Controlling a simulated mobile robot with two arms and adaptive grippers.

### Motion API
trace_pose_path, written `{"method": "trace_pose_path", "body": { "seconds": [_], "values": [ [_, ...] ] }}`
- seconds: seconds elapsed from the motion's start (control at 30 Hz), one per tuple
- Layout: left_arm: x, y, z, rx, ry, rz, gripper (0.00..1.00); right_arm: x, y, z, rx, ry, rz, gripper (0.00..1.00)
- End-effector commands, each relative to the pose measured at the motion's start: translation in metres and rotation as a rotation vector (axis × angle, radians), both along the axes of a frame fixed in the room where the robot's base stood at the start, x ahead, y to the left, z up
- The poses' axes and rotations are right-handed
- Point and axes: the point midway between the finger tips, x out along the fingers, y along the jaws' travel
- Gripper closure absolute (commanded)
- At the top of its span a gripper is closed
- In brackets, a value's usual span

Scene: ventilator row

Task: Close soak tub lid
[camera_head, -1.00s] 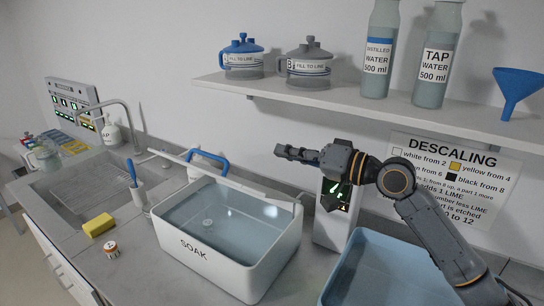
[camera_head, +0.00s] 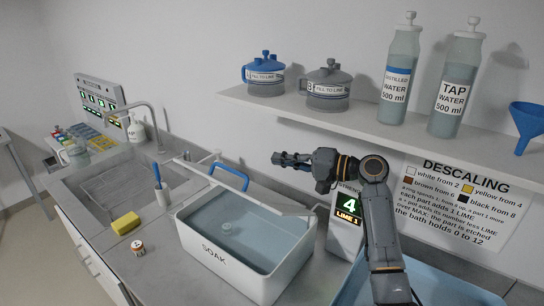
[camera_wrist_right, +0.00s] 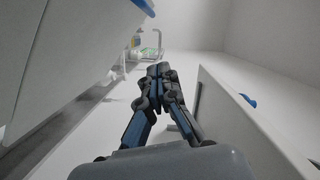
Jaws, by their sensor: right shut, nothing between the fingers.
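The white soak tub (camera_head: 221,257) stands on the counter, open at the top, with water in it. Its white lid (camera_head: 272,201) is raised along the tub's back edge and seen nearly edge-on. A blue handle (camera_head: 231,176) sticks up behind the lid's edge. My right gripper (camera_head: 277,158) is shut and empty, above and to the right of the handle, pointing left and apart from the lid. In the right wrist view the shut fingers (camera_wrist_right: 158,68) point along the wall, with a white panel and a bit of blue at the right. My left gripper is out of view.
A shelf (camera_head: 300,118) with jugs and bottles hangs above my gripper. A display (camera_head: 347,213) reading 4, LIME 1 stands right of the tub, beside a blue basin (camera_head: 440,277). A yellow sponge (camera_head: 126,223), a small round pot (camera_head: 138,248) and a sink lie left.

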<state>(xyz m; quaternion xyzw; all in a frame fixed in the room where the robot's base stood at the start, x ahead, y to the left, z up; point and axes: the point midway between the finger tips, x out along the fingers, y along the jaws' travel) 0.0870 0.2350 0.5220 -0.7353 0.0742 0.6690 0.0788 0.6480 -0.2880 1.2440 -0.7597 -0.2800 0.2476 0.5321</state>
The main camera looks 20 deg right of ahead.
Motion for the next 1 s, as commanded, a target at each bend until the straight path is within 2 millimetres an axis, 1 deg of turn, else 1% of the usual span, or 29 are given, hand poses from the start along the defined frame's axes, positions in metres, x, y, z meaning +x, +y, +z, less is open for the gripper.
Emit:
{"method": "trace_pose_path", "body": {
  "seconds": [0.03,0.1,0.37,0.4,0.5,0.6,0.8,1.0],
  "values": [
    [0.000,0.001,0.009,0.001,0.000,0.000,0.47,0.007,0.008,0.004,0.004,0.001,0.004,1.00],
    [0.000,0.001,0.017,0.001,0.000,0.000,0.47,0.017,0.018,0.004,0.004,0.002,0.003,1.00],
    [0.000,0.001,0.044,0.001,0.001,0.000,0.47,0.058,0.057,0.000,0.004,0.002,0.001,1.00],
    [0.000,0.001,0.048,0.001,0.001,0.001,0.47,0.059,0.062,-0.002,0.003,0.002,0.002,1.00],
    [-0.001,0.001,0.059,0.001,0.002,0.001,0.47,0.049,0.074,-0.008,0.001,0.002,0.001,1.00],
    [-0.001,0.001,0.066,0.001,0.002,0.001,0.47,0.045,0.082,-0.012,0.002,0.001,-0.001,1.00],
    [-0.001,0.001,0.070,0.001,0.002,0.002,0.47,0.040,0.089,-0.018,-0.001,-0.002,-0.002,1.00],
    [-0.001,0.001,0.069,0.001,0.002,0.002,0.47,0.040,0.089,-0.019,-0.001,-0.002,-0.002,1.00]
  ]
}}
